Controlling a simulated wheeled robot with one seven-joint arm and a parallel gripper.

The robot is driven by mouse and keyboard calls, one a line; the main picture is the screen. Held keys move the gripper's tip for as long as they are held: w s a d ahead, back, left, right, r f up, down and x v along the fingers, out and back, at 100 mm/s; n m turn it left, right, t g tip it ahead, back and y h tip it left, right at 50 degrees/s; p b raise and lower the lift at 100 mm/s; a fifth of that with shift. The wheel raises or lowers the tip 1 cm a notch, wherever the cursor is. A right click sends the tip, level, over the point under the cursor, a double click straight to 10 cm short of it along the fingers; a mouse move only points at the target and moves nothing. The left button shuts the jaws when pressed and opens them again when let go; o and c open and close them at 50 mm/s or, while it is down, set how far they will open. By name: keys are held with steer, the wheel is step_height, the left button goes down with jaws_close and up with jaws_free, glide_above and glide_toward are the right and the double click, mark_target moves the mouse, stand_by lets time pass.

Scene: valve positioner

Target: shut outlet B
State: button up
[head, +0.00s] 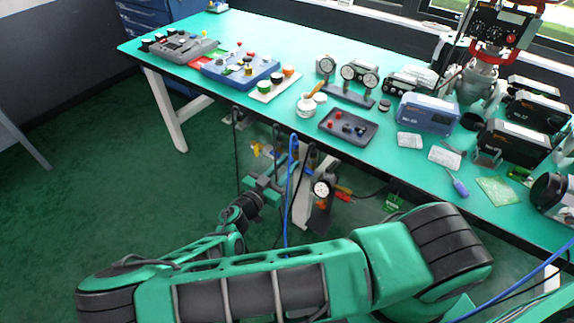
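Below the table's front edge hangs a small assembly with a round white-faced gauge (322,188), dark upright pipes and a blue hose (289,190). A small red and yellow part (343,189) shows just right of the gauge. No label for outlet B can be read, so I cannot tell which part it is or how it is set. My green and black arm reaches left across the foreground and bends up toward this assembly. My gripper (264,183) is left of the gauge, near the blue hose. It is small, its fingers are unclear, and I cannot tell whether it touches anything.
The green-topped table (285,125) carries control boxes, a blue-grey panel (241,68), a dark tray (347,127), gauges, a blue instrument (427,114) and a screwdriver (458,185). A white table leg (165,110) stands at left. The green floor at left is clear.

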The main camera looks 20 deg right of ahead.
jaws_close()
steer(key=shift+w+a+n, duration=0.1)
steer(key=shift+n, duration=0.7)
jaws_free()
steer(key=v, duration=1)
steer(key=shift+s+a, duration=0.2)
steer(key=shift+a, duration=0.1)
